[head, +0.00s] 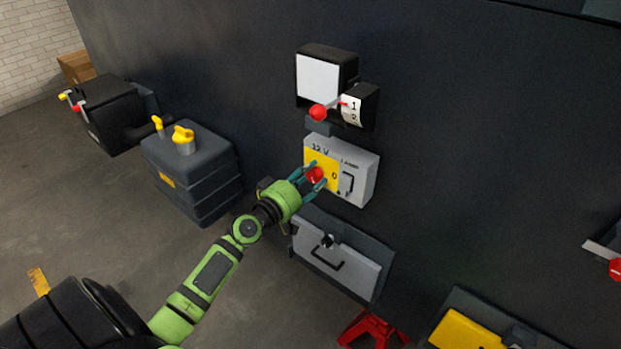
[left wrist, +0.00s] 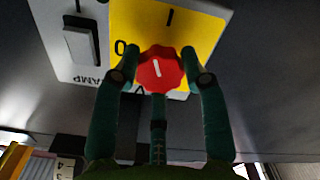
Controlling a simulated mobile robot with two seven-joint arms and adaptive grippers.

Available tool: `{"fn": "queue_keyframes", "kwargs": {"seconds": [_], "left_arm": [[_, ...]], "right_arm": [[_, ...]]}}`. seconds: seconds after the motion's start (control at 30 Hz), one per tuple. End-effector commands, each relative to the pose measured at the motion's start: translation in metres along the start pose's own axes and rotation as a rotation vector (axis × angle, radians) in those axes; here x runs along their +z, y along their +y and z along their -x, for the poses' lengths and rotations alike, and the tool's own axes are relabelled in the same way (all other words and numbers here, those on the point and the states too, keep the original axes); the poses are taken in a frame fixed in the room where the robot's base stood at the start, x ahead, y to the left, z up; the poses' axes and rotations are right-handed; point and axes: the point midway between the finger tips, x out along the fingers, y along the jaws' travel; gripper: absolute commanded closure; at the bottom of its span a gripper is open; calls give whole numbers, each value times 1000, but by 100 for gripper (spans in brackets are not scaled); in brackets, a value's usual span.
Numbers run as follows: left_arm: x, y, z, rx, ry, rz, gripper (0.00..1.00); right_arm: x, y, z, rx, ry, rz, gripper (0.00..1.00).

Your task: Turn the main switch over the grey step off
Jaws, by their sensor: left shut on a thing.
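The main switch is a red knob (head: 316,175) on a yellow plate marked 12 V, on a light grey box (head: 362,164) on the dark wall. My left gripper (head: 315,176) is shut on the knob, with a teal finger on either side. In the left wrist view the red knob (left wrist: 160,68) has a short white mark, close to upright and roughly in line with the I above it. The 0 is at the knob's left there. Below the box is a grey step-like box (head: 335,258) with a dark handle. My right gripper is not in view.
Above the switch, a red-ended lever (head: 319,112) sits beside a dial (head: 352,109) marked 1 and 2. A dark tank (head: 190,170) with yellow caps stands left. A red stand (head: 372,330) is on the floor.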

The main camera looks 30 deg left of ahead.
Motion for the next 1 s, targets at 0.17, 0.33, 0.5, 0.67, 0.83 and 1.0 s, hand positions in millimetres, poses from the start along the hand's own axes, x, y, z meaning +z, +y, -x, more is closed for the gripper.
{"fn": "queue_keyframes", "kwargs": {"seconds": [0.17,0.33,0.5,0.67,0.83,1.0], "left_arm": [[-12,2,-2,7,26,162,89],[-12,2,-2,9,25,324,89],[-11,1,-2,10,24,487,89],[-11,0,-2,12,24,639,89],[-10,0,-1,12,22,794,89],[-10,-1,-1,13,23,927,89]], "right_arm": [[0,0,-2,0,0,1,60],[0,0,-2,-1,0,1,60],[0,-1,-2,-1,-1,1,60],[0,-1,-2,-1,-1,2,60],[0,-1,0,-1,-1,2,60],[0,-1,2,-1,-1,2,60]]}}
